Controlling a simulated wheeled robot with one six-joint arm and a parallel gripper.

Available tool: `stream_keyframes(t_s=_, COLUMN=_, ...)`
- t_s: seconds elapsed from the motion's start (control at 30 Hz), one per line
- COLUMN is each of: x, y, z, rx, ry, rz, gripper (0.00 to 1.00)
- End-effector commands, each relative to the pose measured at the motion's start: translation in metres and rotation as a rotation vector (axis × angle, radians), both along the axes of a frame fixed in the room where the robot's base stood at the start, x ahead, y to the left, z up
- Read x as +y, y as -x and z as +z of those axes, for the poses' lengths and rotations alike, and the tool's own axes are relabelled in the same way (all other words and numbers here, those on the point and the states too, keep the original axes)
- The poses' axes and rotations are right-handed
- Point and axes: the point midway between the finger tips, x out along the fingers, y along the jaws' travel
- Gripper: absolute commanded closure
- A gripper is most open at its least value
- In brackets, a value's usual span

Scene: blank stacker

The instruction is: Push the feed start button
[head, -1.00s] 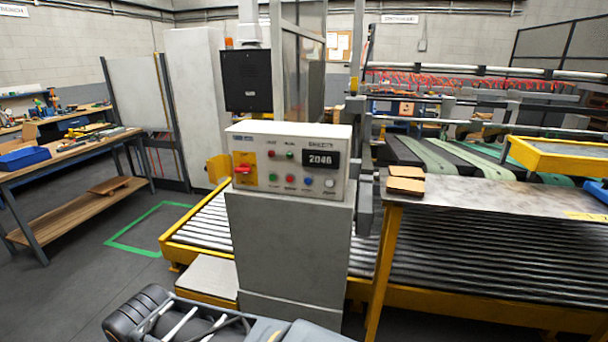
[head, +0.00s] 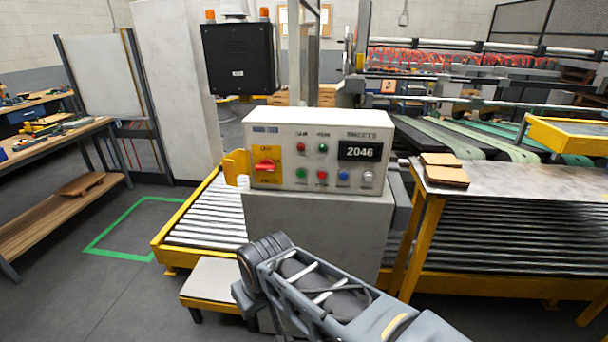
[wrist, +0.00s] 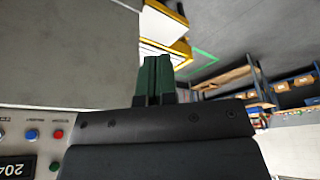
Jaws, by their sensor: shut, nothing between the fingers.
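The control box (head: 315,130) stands on a grey pedestal. Its lower row has a green button (head: 301,172), a red button (head: 322,173), a blue button (head: 343,174) and a white button (head: 367,176). The labels are too small to read, so I cannot confirm which is feed start. My gripper (wrist: 154,60) has green fingers, shut and empty, beside the panel and apart from these buttons.
A red switch (head: 265,165) on a yellow plate and a display (head: 360,151) reading 2046 share the panel. A roller conveyor (head: 205,215) runs behind the pedestal. A metal-topped table (head: 500,185) stands right. A low step (head: 215,283) sits at front left; open floor lies left.

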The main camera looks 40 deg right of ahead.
Motion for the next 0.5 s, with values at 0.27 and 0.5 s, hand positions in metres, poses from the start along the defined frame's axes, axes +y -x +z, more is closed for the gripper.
stream_keyframes(t_s=0.27, x=-0.015, y=-0.027, z=-0.001, rx=-0.087, ry=-0.011, rz=-0.104, gripper=1.00)
stream_keyframes(t_s=0.5, x=-0.071, y=-0.133, z=0.003, rx=-0.506, ry=-0.133, rz=-0.483, gripper=1.00)
